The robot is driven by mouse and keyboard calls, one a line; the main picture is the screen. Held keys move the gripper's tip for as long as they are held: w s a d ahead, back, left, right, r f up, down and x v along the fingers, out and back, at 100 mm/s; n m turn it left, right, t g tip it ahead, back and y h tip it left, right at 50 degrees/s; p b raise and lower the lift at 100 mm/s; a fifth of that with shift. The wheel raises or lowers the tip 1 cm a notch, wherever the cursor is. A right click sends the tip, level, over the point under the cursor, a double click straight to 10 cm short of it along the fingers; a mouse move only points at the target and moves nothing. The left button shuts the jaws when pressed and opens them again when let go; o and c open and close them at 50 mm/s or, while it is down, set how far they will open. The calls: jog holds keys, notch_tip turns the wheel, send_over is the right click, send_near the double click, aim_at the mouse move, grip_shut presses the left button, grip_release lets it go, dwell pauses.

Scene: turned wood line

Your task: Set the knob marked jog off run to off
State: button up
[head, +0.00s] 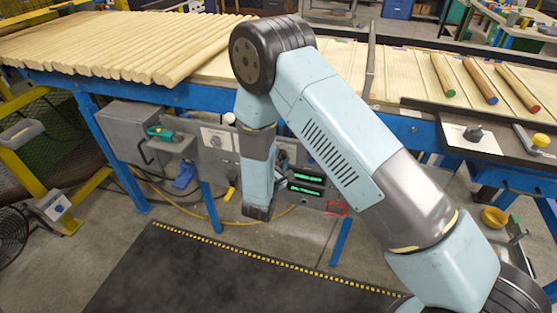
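A control panel is set under the blue conveyor frame, partly hidden behind my arm. On it, a pale plate (217,132) carries a small dark knob (215,142). Another dark knob (473,133) sits on a white plate on the right-hand bench. The lettering is too small to read, so I cannot tell which knob is marked jog off run or where its pointer stands. My arm hangs down in front of the panel, right of the pale plate. Its dark lower end (257,211) shows, but I cannot make out the fingers.
Wooden poles (130,45) lie on the conveyor above the panel. A grey box (135,135) and green-lit displays (307,185) flank my arm. A blue leg (210,207) stands below the panel. A black mat (230,275) with a yellow-dashed edge covers the floor in front.

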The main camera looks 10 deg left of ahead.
jog(key=o, duration=0.5)
jog(key=shift+c, duration=0.2)
jog(key=s+a, duration=0.1)
jog(key=s, duration=1.2)
jog(key=shift+s, duration=0.4)
